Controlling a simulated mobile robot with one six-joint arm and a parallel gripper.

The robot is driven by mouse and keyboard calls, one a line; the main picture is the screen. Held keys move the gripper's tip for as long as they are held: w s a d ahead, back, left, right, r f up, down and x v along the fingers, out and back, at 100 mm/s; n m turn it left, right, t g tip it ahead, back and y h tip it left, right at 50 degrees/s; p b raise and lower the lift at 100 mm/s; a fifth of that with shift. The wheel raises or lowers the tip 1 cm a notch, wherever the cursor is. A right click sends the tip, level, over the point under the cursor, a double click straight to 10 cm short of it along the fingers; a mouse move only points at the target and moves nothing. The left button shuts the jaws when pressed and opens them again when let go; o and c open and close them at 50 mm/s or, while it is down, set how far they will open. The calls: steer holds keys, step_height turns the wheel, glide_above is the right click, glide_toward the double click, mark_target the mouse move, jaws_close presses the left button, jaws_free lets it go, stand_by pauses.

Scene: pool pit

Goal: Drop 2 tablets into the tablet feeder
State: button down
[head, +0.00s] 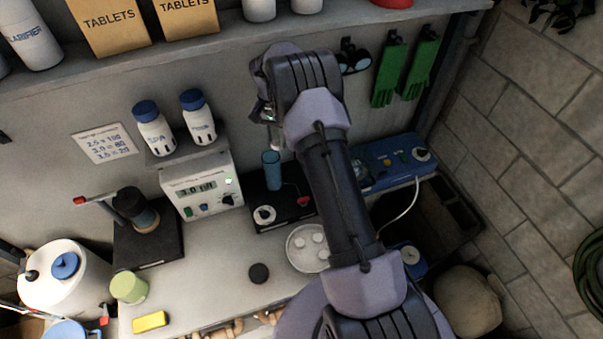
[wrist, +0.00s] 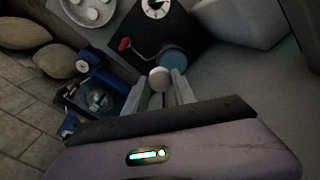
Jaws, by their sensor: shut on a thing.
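My gripper (wrist: 160,88) is shut on a round white tablet (wrist: 159,78), which shows between its two fingers in the wrist view. A blue cylinder (head: 271,172) stands upright on a black base with a white dial (head: 264,215) and a red knob (head: 303,201); it looks like the tablet feeder. In the wrist view the blue cylinder (wrist: 173,58) appears just beyond the tablet, and their height gap cannot be told. In the head view my arm hides most of my gripper. A round pale dish (head: 291,259) holds more white tablets, partly behind my arm.
A white meter (head: 198,186) stands left of the black base. Two blue-capped bottles (head: 155,128) sit on a small shelf above it. A blue device (head: 392,160) lies to the right.

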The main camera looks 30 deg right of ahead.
step_height(320, 180, up, 3)
steer(key=w+a, duration=0.1)
steer(key=w, duration=0.1)
steer(key=shift+a+f+b, duration=0.2)
steer(key=shift+f+b, duration=0.55)
steer(key=shift+f, duration=0.75)
steer(key=shift+a+f+b, duration=0.15)
steer(key=shift+f+b, duration=0.6)
steer(key=shift+f, duration=0.7)
steer(key=c, duration=1)
jaws_free()
steer(key=shift+o, duration=0.2)
